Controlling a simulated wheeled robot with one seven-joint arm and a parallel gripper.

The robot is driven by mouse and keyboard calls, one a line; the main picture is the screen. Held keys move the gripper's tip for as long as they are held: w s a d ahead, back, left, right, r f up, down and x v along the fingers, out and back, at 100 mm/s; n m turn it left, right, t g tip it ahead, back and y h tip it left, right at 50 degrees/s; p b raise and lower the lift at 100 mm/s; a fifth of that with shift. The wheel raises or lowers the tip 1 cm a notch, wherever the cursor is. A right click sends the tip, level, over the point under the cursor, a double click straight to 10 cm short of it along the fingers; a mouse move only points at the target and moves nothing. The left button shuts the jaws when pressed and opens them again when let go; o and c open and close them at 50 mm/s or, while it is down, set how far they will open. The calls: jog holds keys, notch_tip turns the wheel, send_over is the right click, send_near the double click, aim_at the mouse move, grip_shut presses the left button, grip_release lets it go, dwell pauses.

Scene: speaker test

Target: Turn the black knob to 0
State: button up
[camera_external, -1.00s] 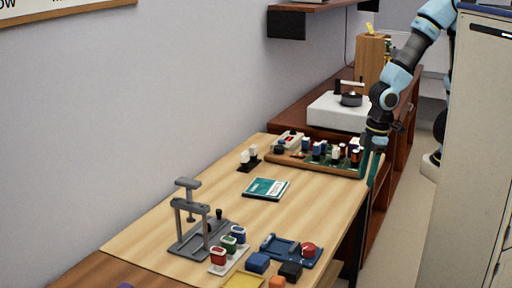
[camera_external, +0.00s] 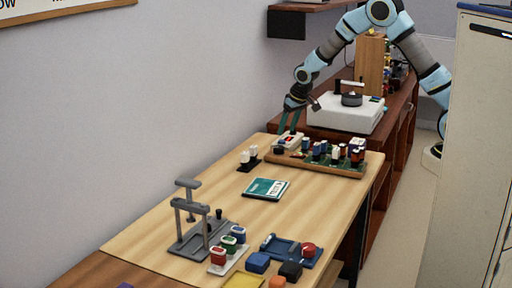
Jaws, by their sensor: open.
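A small black round piece (camera_external: 279,150), which looks like the black knob, sits at the left end of the wooden-edged board (camera_external: 330,169). Its markings are too small to read. Next to it is a small white box (camera_external: 287,141) with a red part on top. My gripper (camera_external: 288,124) points down over the white box, just behind and above the black piece. Its two dark fingers are apart and nothing shows between them. I cannot tell whether the fingertips touch the box.
Several components stand on the board, right of the black piece. A white appliance (camera_external: 345,118) with a black round top stands behind on the brown counter. White pieces (camera_external: 248,157) on a black base and a teal booklet (camera_external: 265,189) lie nearer. The table's middle is mostly clear.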

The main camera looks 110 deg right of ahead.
jog(key=m, duration=0.1)
send_near(280, 147)
jog(key=a+r, duration=0.1)
jog(key=r, duration=0.1)
jog(key=p+x, duration=0.3)
jog(key=x, duration=0.8)
jog(key=shift+s+d, duration=0.1)
jog(key=shift+c, duration=0.2)
jog(key=shift+h, duration=0.3)
grip_shut()
